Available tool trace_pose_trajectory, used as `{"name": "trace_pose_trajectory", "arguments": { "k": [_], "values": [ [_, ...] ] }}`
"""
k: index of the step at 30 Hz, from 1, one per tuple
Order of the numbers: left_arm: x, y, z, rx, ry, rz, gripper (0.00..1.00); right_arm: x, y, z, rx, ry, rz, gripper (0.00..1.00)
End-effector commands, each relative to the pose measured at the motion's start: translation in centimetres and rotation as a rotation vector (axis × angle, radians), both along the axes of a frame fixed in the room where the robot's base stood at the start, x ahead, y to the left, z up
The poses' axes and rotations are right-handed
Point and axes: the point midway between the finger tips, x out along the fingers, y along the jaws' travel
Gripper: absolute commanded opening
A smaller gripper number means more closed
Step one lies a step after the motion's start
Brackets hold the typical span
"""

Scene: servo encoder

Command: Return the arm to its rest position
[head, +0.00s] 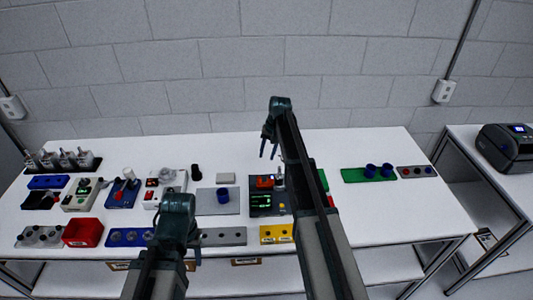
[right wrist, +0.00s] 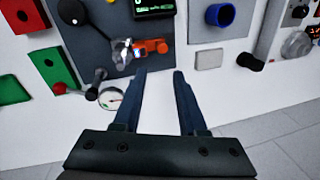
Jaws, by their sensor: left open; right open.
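My right arm reaches up over the middle of the bench in the head view. Its gripper (head: 269,150) hangs above the back part of the bench, near the wall. In the right wrist view the two fingers of the right gripper (right wrist: 155,78) are apart with nothing between them, over bare white bench top. My left gripper (head: 192,254) is low at the front edge of the bench in the head view. Its fingers are small and partly hidden behind its own wrist, and no held object shows.
A dark panel with a green display (head: 262,203) and an orange part (right wrist: 150,47) is near the right gripper. A grey plate carries a blue cup (head: 223,195).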

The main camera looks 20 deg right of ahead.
Motion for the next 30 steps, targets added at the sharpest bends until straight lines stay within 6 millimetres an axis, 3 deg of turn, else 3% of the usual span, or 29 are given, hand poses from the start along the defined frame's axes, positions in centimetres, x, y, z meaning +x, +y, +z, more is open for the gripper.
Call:
{"name": "trace_pose_trajectory", "arguments": {
  "k": [10, 14, 17, 21, 24, 30],
  "values": [
    [0.0, 0.0, -0.1, 0.0, 0.0, 0.0, 0.5, -0.1, 0.1, -0.1, 0.0, 0.0, 0.001, 0.41],
    [0.0, 0.0, -1.0, 0.0, 0.0, -0.001, 0.5, -1.8, 2.4, -1.1, -0.012, 0.006, 0.044, 0.41],
    [0.0, 0.0, -2.5, 0.001, 0.0, -0.002, 0.5, -5.4, 6.6, -2.7, -0.04, 0.018, 0.13, 0.41],
    [0.0, 0.0, -5.2, 0.001, 0.0, -0.005, 0.5, -12.8, 13.5, -5.5, -0.1, 0.039, 0.305, 0.41],
    [0.0, 0.0, -7.0, 0.002, 0.0, -0.008, 0.5, -18.6, 17.4, -7.4, -0.147, 0.053, 0.438, 0.41],
    [0.0, 0.0, -9.9, 0.003, 0.0, -0.012, 0.5, -28.5, 21.9, -10.3, -0.233, 0.072, 0.666, 0.41]
  ]
}}
